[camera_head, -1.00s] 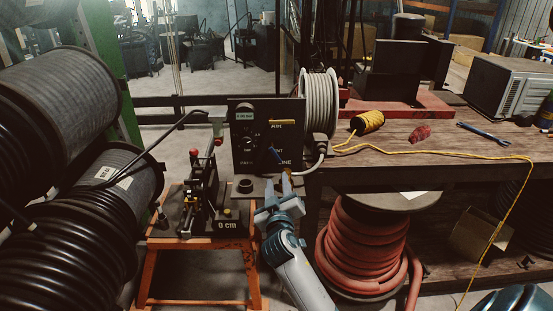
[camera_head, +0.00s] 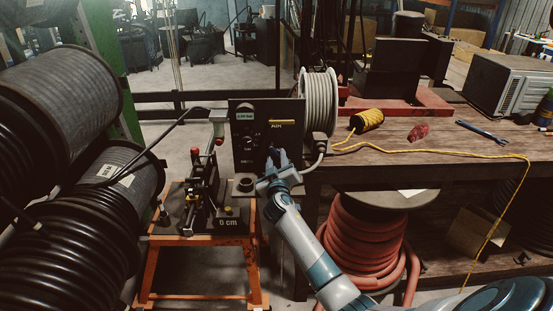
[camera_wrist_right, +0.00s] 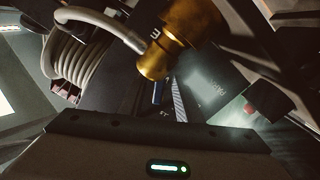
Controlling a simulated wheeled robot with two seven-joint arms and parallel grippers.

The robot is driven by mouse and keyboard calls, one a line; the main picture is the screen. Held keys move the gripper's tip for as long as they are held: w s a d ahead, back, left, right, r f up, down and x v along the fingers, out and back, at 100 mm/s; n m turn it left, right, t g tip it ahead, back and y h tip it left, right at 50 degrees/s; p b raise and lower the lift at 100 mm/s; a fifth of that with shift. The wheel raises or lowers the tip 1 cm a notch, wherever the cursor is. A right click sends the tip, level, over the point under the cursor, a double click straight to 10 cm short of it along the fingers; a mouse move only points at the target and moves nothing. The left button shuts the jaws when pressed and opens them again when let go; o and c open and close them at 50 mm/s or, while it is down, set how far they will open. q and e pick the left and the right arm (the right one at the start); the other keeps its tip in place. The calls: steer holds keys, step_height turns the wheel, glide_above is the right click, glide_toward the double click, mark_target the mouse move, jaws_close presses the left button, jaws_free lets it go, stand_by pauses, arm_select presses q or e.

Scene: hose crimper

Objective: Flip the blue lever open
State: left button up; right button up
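The black crimper control panel (camera_head: 243,158) stands on the orange stand, with a gauge, a knob and a yellow AIR strip. My right gripper (camera_head: 277,158) is up against the lower right of the panel front, and its fingers look apart. It covers most of the blue lever in the head view. In the right wrist view a short piece of the blue lever (camera_wrist_right: 157,92) shows below a brass fitting (camera_wrist_right: 180,40), beside a grey ribbed strip. Contact between fingers and lever cannot be made out. My left gripper is not in view.
A white hose reel (camera_head: 319,102) sits right beside the panel, with its hose end near my right gripper. The crimping press (camera_head: 203,190) stands left of it on the orange stand (camera_head: 200,240). The wooden bench (camera_head: 440,150) and a red hose coil (camera_head: 360,245) lie to the right.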

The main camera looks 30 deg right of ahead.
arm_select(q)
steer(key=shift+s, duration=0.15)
arm_select(e)
jaws_close()
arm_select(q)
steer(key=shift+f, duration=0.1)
arm_select(e)
steer(key=shift+w+a+f+m+b, duration=0.1)
steer(key=shift+a+f+m+b, duration=0.15)
steer(key=shift+m+b, duration=0.55)
steer(key=shift+f+b, duration=0.1)
steer(key=shift+b, duration=0.45)
steer(key=m+b, duration=0.3)
steer(key=a+m+b, duration=0.1)
steer(key=shift+w, duration=0.35)
steer(key=shift+m, duration=0.3)
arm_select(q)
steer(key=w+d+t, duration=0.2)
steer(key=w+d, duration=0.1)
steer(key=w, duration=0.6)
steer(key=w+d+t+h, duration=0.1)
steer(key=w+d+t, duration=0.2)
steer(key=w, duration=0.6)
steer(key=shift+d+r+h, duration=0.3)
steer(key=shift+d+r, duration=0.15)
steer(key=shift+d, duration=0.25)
